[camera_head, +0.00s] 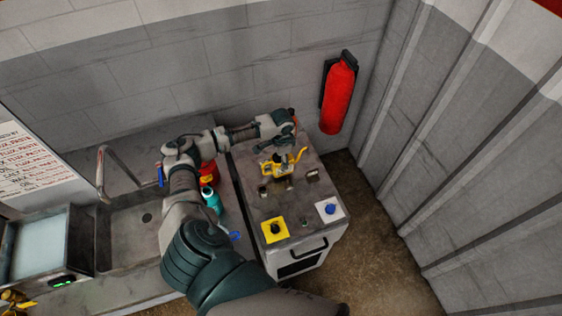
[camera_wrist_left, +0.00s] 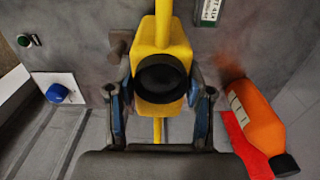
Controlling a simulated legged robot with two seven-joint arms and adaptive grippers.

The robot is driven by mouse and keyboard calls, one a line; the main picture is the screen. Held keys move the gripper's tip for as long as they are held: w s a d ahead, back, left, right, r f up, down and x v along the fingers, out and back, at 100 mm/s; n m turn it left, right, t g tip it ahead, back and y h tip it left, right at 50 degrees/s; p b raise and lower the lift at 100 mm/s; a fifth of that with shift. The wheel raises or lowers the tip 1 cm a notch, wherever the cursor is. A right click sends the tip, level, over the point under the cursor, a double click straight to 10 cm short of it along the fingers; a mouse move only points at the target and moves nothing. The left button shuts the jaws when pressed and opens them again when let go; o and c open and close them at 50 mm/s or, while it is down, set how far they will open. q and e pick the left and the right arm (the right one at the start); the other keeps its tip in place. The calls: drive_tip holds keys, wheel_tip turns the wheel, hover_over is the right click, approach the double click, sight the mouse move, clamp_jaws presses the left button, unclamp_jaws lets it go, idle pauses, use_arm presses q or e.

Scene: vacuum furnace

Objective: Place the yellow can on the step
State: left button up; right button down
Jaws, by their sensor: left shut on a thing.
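The yellow can (camera_head: 281,166) has a black cap and a thin spout and is over the top of the grey cabinet (camera_head: 262,202) in the head view. My left gripper (camera_head: 289,150) reaches it from the far side. In the left wrist view, the fingers of my left gripper (camera_wrist_left: 161,103) are shut on the yellow can (camera_wrist_left: 160,40), one on each side of its body. I cannot tell whether the can touches the cabinet top. I cannot make out a clear step. My right gripper is not in view.
An orange bottle (camera_wrist_left: 257,115) is close to the gripper's right in the left wrist view. The cabinet top bears a yellow plate (camera_head: 264,234) and a white plate (camera_head: 339,214) with knobs. A teal bottle (camera_head: 211,197) stands left of the cabinet; a red extinguisher (camera_head: 340,95) hangs behind.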

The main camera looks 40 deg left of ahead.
use_arm(q)
wheel_tip(320, 180, down, 2)
drive_tip(key=shift+a+f, duration=0.1)
drive_tip(key=shift+a, duration=0.15)
drive_tip(key=o, duration=1.2)
drive_tip(key=shift+a+f, duration=0.1)
drive_tip(key=shift+a, duration=0.1)
drive_tip(key=shift+d, duration=0.15)
